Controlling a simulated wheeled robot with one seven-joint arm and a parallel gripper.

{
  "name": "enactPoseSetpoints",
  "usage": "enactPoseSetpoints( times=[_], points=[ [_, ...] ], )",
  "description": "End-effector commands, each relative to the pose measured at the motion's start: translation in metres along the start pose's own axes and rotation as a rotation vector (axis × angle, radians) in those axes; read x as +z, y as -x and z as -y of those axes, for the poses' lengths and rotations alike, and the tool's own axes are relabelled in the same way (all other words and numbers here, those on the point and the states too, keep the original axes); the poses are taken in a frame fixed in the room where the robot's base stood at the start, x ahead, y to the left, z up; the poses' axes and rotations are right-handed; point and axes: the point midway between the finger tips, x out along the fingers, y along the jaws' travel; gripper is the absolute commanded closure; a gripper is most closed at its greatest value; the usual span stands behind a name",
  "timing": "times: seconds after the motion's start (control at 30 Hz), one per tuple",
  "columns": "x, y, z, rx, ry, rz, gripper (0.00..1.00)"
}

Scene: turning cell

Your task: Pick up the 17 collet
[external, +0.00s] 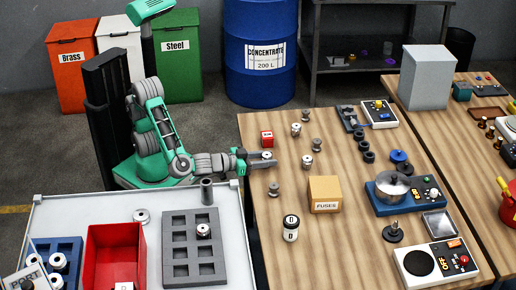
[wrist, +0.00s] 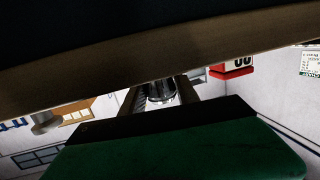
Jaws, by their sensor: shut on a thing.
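My gripper (external: 262,161) is at the left edge of the wooden table, with its fingers around a small silver collet (external: 267,155). In the wrist view my gripper (wrist: 160,98) is shut on this collet (wrist: 160,91), a shiny metal cylinder between the fingers. Its number cannot be read. Similar collets stand on the table: one (external: 296,129) behind, one (external: 307,161) to the right, and a darker one (external: 273,189) in front. Their numbers are too small to read.
Free wood lies around the collets.

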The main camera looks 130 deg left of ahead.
Motion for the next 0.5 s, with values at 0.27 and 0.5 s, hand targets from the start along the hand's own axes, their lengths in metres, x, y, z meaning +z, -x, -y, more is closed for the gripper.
enactPoseSetpoints(
  times=[0.27,0.5],
  points=[
    [0.0001,0.0000,0.0001,0.000,0.000,0.000,1.00],
    [-0.0003,0.0000,0.0001,0.000,0.000,0.000,1.00]
  ],
)
